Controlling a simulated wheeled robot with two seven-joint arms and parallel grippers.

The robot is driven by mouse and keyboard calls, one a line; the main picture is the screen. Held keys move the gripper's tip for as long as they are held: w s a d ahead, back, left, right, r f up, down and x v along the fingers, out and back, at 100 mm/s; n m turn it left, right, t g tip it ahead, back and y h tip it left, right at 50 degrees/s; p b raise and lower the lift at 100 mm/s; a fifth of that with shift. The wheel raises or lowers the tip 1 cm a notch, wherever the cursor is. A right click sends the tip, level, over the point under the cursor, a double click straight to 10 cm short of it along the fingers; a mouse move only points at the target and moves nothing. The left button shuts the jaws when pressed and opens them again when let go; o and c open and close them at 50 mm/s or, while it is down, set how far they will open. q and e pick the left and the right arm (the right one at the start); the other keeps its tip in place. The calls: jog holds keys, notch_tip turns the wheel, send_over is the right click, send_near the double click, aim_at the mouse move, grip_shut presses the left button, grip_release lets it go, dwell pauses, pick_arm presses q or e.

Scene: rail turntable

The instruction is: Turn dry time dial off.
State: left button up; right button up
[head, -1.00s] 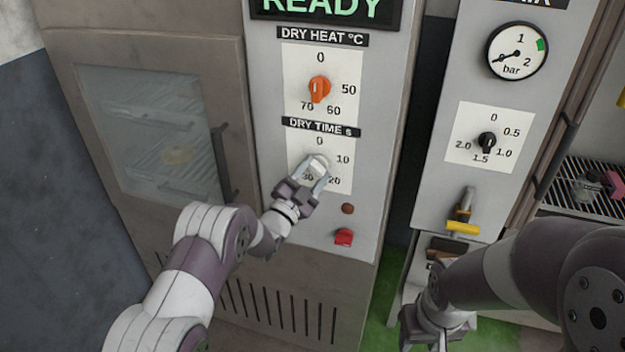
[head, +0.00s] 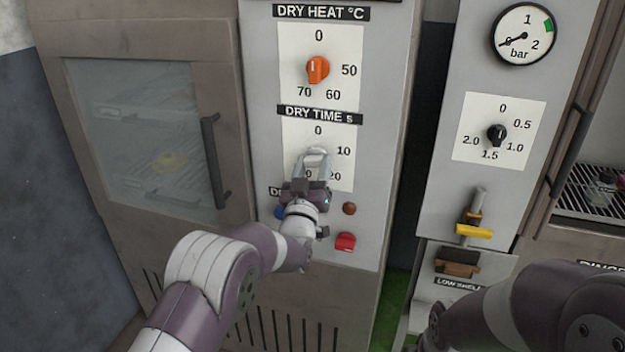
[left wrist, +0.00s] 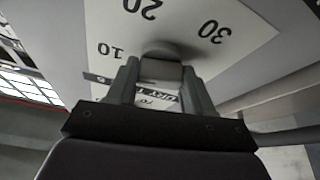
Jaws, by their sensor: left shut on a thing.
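The dry time dial has a white plate (head: 338,135) under the "DRY TIME s" label, marked 0 at the top, 10 and 20 at the right, and a lower-left number mostly covered. My left gripper (head: 314,163) is at this dial, its fingers closed on the two sides of the pale grey knob. In the left wrist view the knob (left wrist: 161,72) sits between both fingertips, with 10, 20 and 30 around it. Which number the knob points to cannot be told. Only part of my right arm shows at the lower right; its gripper is out of the picture.
The orange dry heat dial (head: 318,69) is just above. A brown-red round lamp (head: 349,208) and a red switch (head: 345,242) lie below right; a blue part (head: 279,212) is partly hidden. The oven door handle (head: 215,162) is left, the air panel's black dial (head: 496,135) right.

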pick_arm(q)
jog(key=n+y+b, duration=0.1)
jog(key=n, duration=0.1)
jog(key=n+y+b, duration=0.1)
jog(key=n, duration=0.1)
jog(key=n+y+b, duration=0.1)
jog(key=n, duration=0.1)
jog(key=shift+d+f, duration=0.15)
jog(key=shift+f, duration=0.1)
jog(key=n+g+y, duration=0.1)
jog(key=n, duration=0.2)
jog(key=n+g+b, duration=0.1)
jog(key=n, duration=0.2)
jog(key=n+y+b, duration=0.1)
jog(key=n, duration=0.1)
jog(key=shift+s+d+r+n+g+y, duration=0.1)
jog(key=shift+r+n+g+y, duration=0.2)
jog(key=shift+r+n+g, duration=0.2)
jog(key=shift+n+g, duration=0.5)
jog(key=shift+n, duration=1.1)
jog(key=shift+y, duration=0.3)
jog(key=o, duration=1)
jog(key=shift+o, duration=0.2)
